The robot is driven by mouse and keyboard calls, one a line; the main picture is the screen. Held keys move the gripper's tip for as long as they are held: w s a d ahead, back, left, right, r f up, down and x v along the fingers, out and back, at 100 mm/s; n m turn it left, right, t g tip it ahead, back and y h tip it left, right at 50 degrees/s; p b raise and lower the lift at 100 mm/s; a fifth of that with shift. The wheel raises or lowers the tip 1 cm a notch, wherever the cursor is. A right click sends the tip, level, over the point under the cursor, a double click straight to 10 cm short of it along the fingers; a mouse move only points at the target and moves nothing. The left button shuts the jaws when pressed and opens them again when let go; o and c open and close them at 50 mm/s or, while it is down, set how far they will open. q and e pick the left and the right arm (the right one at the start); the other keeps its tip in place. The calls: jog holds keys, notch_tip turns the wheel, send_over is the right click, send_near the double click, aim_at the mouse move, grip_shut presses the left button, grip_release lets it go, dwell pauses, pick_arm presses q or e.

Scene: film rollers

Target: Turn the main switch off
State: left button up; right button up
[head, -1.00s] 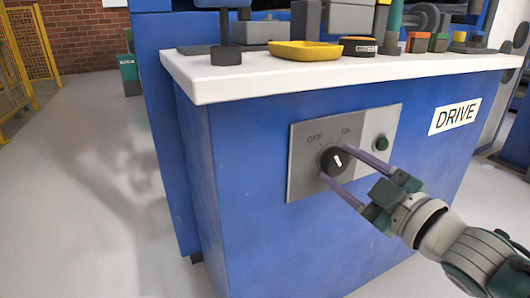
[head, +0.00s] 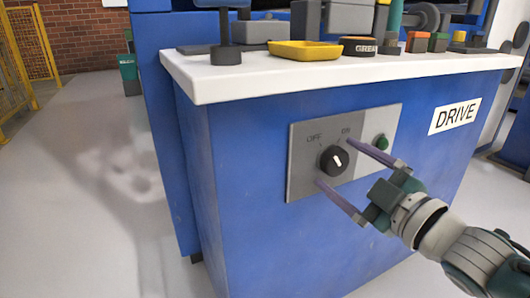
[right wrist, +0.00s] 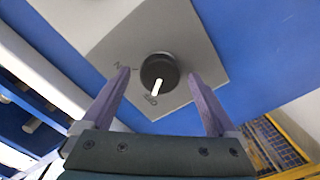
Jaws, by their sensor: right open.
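The main switch is a round black knob (head: 331,161) with a white mark, on a grey panel (head: 302,185) labelled OFF at upper left and ON at upper right. In the head view the short white mark slants on the knob's face. In the right wrist view the knob (right wrist: 160,70) shows its mark pointing down towards the lower label, which is too small to read surely. My right gripper (head: 334,162) is open, with one purple finger above right of the knob and one below left. The fingers stand apart from the knob and hold nothing. My left gripper is out of view.
A green button (head: 381,142) sits right of the knob on the panel. The blue cabinet (head: 250,190) carries a DRIVE sign (head: 455,116). Its white top (head: 225,85) holds a yellow tray (head: 304,51) and other parts.

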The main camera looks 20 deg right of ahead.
jog(key=shift+s+r, duration=0.1)
jog(key=shift+s, duration=0.2)
jog(key=s+p, duration=0.3)
jog(key=s, duration=0.6)
jog(key=shift+s+d, duration=0.2)
jog(key=shift+d, duration=0.15)
notch_tip(320, 180, up, 18)
jog(key=a+m+g+h+p, duration=0.1)
jog(key=m+g+h+p, duration=0.3)
jog(key=p, duration=1.7)
jog(key=s+a+r+m+g+y+p, duration=0.1)
jog(key=s+a+r+m+g+p, duration=0.15)
jog(key=s+r+p, duration=0.5)
jog(key=s+a+r+m+g+y+p, duration=0.1)
jog(key=s+a+r+g+p, duration=0.3)
jog(key=r+p, duration=0.65)
jog(key=s+a+r+m+g+y+p, duration=0.1)
jog(key=s+a+r+g+p, duration=0.3)
jog(key=r+p, duration=0.45)
notch_tip(320, 180, up, 36)
jog(key=p, duration=3.4)
jog(key=shift+s+d+f+p, duration=0.25)
jog(key=shift+s+d+p, duration=0.05)
jog(key=shift+s+d, duration=0.15)
